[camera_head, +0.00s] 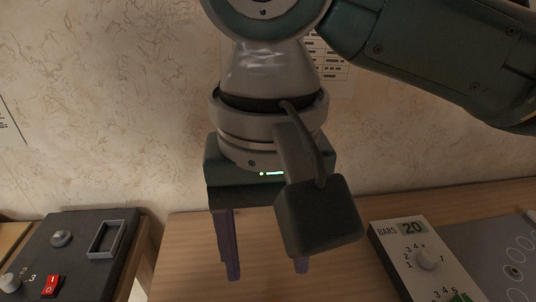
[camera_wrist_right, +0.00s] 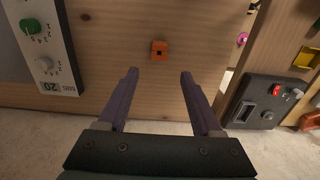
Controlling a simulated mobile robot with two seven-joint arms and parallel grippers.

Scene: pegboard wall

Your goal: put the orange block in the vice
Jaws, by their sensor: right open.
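A small orange block (camera_wrist_right: 159,50) with a dark mark on its face sits on the wooden surface in the right wrist view. In the head view the block does not show; my right gripper and arm cover that middle area. My right gripper (camera_head: 267,272) points down over the wood in the head view. Its two purple fingers are spread and empty in the right wrist view (camera_wrist_right: 159,73). The block lies beyond the fingertips, roughly centred between them, apart from both. I cannot make out a vice in either view. My left gripper does not show.
A black panel (camera_head: 75,262) with a red switch (camera_head: 51,286) stands left of the wooden surface (camera_head: 185,265). A white control box (camera_head: 400,238) marked BARS with a knob stands to the right. A patterned wall (camera_head: 100,110) rises behind. The wood around the block is clear.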

